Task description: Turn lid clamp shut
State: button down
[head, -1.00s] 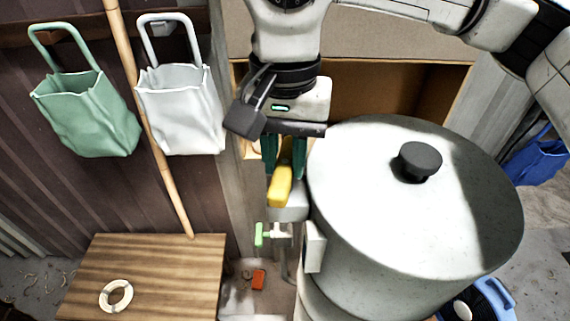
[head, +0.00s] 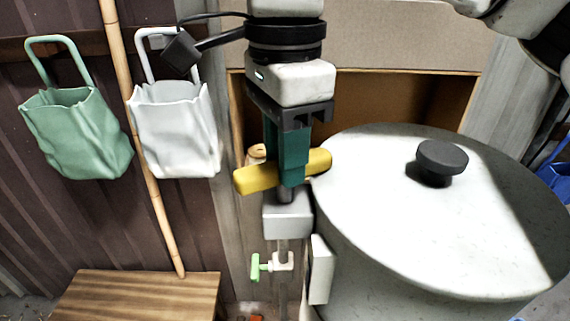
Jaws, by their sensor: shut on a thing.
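The lid clamp has a yellow handle (head: 255,180) on a grey block (head: 287,217) at the left side of the large pot. The handle lies crosswise, its right end at the rim of the speckled pale lid (head: 385,215). My gripper (head: 288,180) comes down from above with its green fingers shut on the yellow handle near its middle. The fingers hide part of the handle. The lid sits on the pot with its black knob (head: 442,160) on top.
A green valve handle (head: 257,267) sits below the clamp block. A green bag (head: 75,133) and a white bag (head: 175,130) hang on the left wall, with a bamboo pole (head: 150,185) between them. A wooden table (head: 140,297) stands at lower left.

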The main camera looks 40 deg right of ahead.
jog(key=m+b, duration=0.1)
jog(key=m, duration=0.3)
jog(key=shift+m+b, duration=0.3)
jog(key=shift+b, duration=0.05)
dwell(0.3)
jog(key=c, duration=0.9)
grip_release()
notch_tip(320, 180, up, 11)
jog(key=shift+f, duration=0.1)
